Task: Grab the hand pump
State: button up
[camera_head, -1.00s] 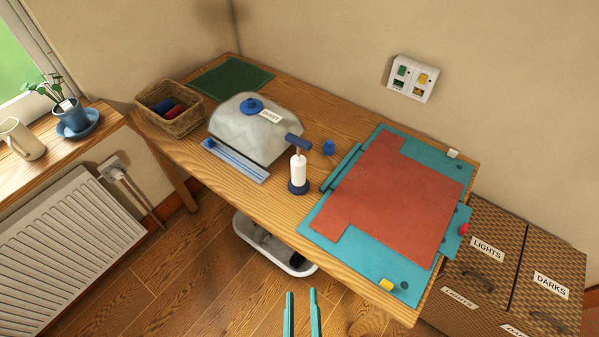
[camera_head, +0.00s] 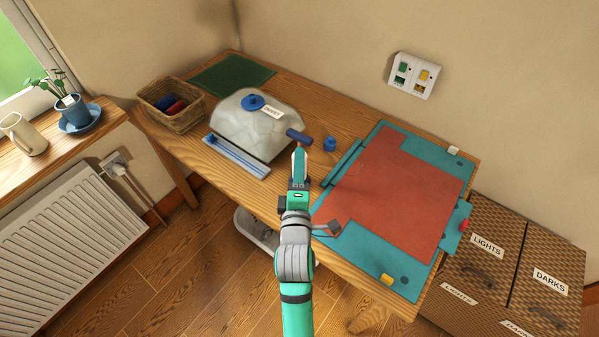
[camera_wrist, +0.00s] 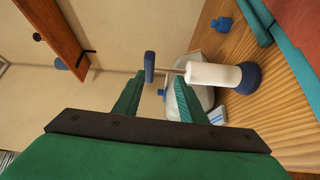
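The hand pump stands upright on the wooden table. In the head view its dark blue T-handle (camera_head: 299,136) shows just past my gripper (camera_head: 299,165), which hides most of the white body and the base. In the wrist view the hand pump (camera_wrist: 213,75) lies sideways in the picture, with a blue handle, thin rod, white barrel and round blue base. My gripper (camera_wrist: 160,80) is open and empty there. The handle and rod appear just ahead of and between the fingertips; the barrel is beyond the right finger. I cannot tell whether anything touches.
A small blue piece (camera_head: 329,144) is close on the right. A teal board with a red sheet (camera_head: 397,190) fills the right side. A wicker basket (camera_head: 187,119) sits further left.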

aim_at(300, 133)
jog(key=shift+n, duration=0.3)
jog(key=w, duration=0.3)
jog(key=w+r, duration=0.1)
jog(key=w, duration=0.2)
jog(key=shift+w+r, duration=0.2)
jog(key=shift+w, duration=0.15)
jog(key=shift+w+d+r, duration=0.1)
jog(key=shift+w+r, duration=0.05)
jog(key=shift+w, duration=1.2)
jog(key=shift+w+r, duration=0.15)
jog(key=shift+w, duration=1.15)
jog(key=shift+c, duration=0.5)
grip_shut()
